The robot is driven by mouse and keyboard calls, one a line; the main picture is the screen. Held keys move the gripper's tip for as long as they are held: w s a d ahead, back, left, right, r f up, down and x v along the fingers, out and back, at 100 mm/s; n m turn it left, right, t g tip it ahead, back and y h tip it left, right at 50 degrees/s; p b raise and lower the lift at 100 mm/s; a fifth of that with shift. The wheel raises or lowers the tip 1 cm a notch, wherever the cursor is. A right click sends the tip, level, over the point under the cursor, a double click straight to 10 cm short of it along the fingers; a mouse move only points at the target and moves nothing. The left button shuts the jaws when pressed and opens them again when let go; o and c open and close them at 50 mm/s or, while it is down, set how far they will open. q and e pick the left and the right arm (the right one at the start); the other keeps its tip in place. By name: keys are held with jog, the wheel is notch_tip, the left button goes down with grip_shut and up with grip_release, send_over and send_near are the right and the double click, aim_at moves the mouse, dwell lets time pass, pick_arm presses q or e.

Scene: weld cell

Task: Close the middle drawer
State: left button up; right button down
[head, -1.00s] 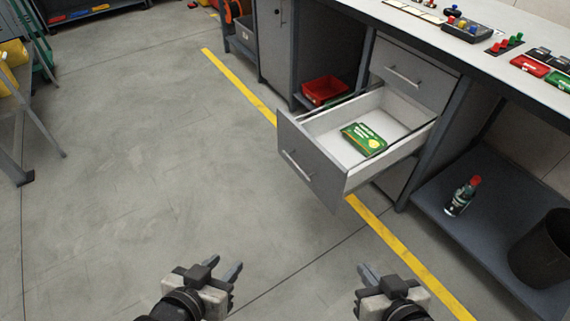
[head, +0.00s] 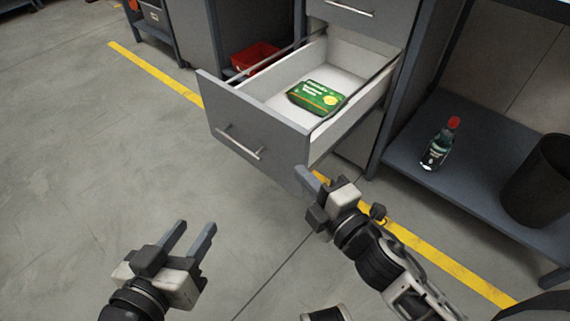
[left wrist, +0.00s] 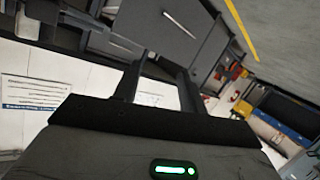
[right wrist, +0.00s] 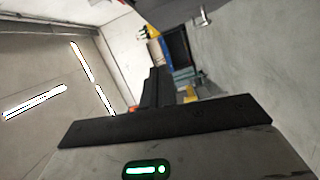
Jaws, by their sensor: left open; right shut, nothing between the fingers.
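The middle drawer (head: 252,128) is pulled far out of the grey cabinet, with a bar handle (head: 238,142) on its front. A green and yellow packet (head: 318,98) lies inside it. My right gripper (head: 312,182) is shut and empty, with its fingertips close to the lower right corner of the drawer front; I cannot tell whether they touch. My left gripper (head: 190,240) is open and empty, above the floor in front of the drawer and lower in the picture. In the left wrist view, a grey drawer front (left wrist: 165,30) shows beyond the open fingers.
The closed upper drawer (head: 365,22) is above. A red bin (head: 256,58) sits on a shelf left of the drawer. The floor at left is clear.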

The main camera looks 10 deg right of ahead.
aim_at(285, 137)
jog(key=shift+n+y, duration=0.4)
jog(key=shift+n, duration=0.5)
jog(key=w, duration=0.3)
jog(key=w+a, duration=0.1)
jog(key=w, duration=0.3)
jog(key=w+f, duration=0.1)
jog(key=w, duration=0.3)
jog(key=shift+w+a, duration=0.25)
jog(key=shift+a, duration=0.15)
jog(key=shift+w+d+b, duration=0.3)
jog(key=shift+d, duration=0.1)
